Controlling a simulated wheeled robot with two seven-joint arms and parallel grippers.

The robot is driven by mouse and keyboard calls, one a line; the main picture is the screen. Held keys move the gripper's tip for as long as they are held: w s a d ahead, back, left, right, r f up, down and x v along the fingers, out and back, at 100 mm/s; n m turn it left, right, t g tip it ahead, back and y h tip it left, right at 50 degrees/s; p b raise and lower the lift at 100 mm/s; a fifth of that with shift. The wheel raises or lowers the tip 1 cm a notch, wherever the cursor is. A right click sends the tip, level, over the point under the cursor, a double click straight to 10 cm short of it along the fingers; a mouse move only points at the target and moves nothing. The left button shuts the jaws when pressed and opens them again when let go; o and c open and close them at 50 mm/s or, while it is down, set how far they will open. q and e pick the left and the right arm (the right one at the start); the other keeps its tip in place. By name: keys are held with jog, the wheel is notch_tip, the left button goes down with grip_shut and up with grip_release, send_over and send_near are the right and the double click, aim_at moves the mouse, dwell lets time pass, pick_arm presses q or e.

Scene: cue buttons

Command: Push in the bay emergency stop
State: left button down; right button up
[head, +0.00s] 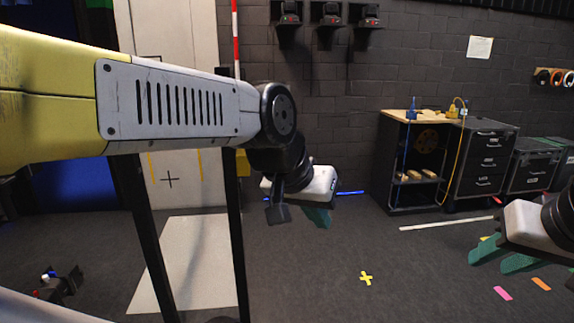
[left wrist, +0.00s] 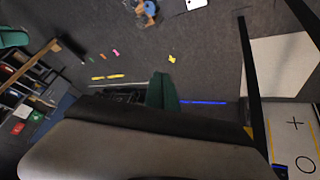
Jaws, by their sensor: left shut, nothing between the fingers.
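No emergency stop button shows clearly. A small yellow box (head: 243,162) sits at the dark post, partly hidden behind my left arm; I cannot tell whether it carries the button. A yellow patch (left wrist: 248,131) also shows beside the post in the left wrist view. My left gripper (head: 318,218) points down and away, with green fingers shut and empty, to the right of the post and apart from it. Its green fingers (left wrist: 162,92) show in the left wrist view. My right gripper (head: 505,260) is at the right edge, with its green fingers apart and nothing seen between them.
A dark post (head: 233,230) and another post (head: 145,230) stand before a pale floor panel (head: 190,262). A workbench (head: 408,160) and drawer cabinet (head: 482,158) stand at the back right. The floor around the yellow cross mark (head: 366,278) is clear.

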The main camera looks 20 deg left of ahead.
pick_arm(q)
jog(key=w+a+f+m+t, duration=0.1)
jog(key=w+a+t, duration=0.1)
jog(key=w, duration=0.9)
jog(key=w+a+f+m+t, duration=0.1)
jog(key=w+f, duration=0.1)
jog(key=w, duration=0.9)
jog(key=w+a+f+m+t+y, duration=0.1)
jog(key=w+a+f+m+y, duration=0.2)
jog(key=w+a+y, duration=0.4)
jog(key=w+a+f+m+t+y, duration=0.2)
jog(key=w+a+y, duration=0.6)
jog(key=a, duration=0.4)
notch_tip(320, 180, down, 2)
jog(key=shift+a+f+m, duration=0.2)
jog(key=shift+a+m, duration=0.1)
jog(key=shift+m, duration=0.2)
